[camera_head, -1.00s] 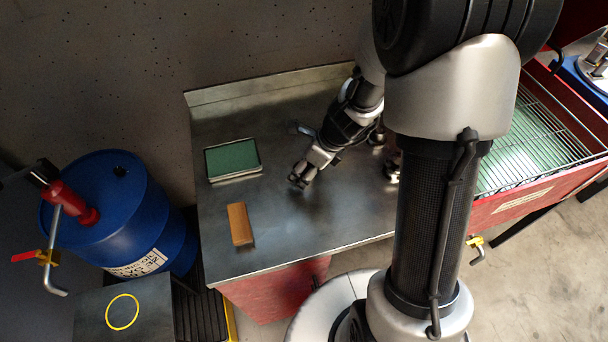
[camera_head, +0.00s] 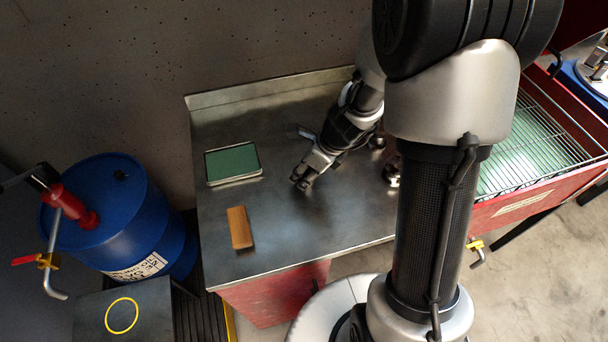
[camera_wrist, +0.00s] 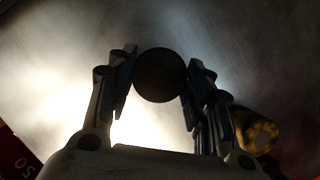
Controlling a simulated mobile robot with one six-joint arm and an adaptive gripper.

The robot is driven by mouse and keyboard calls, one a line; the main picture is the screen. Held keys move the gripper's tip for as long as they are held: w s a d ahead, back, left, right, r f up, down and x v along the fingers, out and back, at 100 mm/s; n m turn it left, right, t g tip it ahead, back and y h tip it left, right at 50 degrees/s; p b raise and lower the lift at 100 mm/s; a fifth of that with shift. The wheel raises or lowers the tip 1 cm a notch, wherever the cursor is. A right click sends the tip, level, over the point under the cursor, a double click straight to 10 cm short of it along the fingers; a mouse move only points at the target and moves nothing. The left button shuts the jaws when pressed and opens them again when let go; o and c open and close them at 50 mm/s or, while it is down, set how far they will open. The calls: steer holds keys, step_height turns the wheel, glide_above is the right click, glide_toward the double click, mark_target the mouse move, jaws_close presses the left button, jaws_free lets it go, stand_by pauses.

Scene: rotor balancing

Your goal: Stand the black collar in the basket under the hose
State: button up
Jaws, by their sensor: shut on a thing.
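A dark round piece (camera_wrist: 160,76), which looks like the black collar, sits between the fingers of my gripper (camera_wrist: 161,80) in the wrist view. The fingers are shut on its two sides, and its round face points to the camera. In the head view my gripper (camera_head: 301,181) is low over the middle of the metal bench (camera_head: 290,235); the piece is hardly readable there. A wire basket or grid (camera_head: 535,140) lies in the red tank (camera_head: 520,205) at the right, partly hidden by my column. I cannot clearly make out the hose.
A green-topped tray (camera_head: 232,162) and an orange-brown block (camera_head: 239,227) lie on the bench left of my gripper. Small metal parts (camera_head: 391,174) stand near my arm. A blue drum (camera_head: 125,220) stands left of the bench. A yellow-and-dark part (camera_wrist: 256,130) is beside the right finger.

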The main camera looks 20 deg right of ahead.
steer(key=c, duration=0.3)
steer(key=shift+r, duration=0.15)
step_height(320, 180, up, 20)
steer(key=p, duration=1.1)
steer(key=n+g+h+b, duration=0.2)
steer(key=n+g+b, duration=0.45)
steer(key=n, duration=1.85)
glide_above(306, 173)
steer(key=s+a+p, duration=0.1)
steer(key=s, duration=0.1)
steer(key=shift+g, duration=0.65)
step_height(306, 173, down, 12)
steer(key=shift+r, duration=0.1)
steer(key=shift+d+f+n+h, duration=0.3)
steer(key=shift+n+h, duration=0.3)
steer(key=shift+n, duration=0.4)
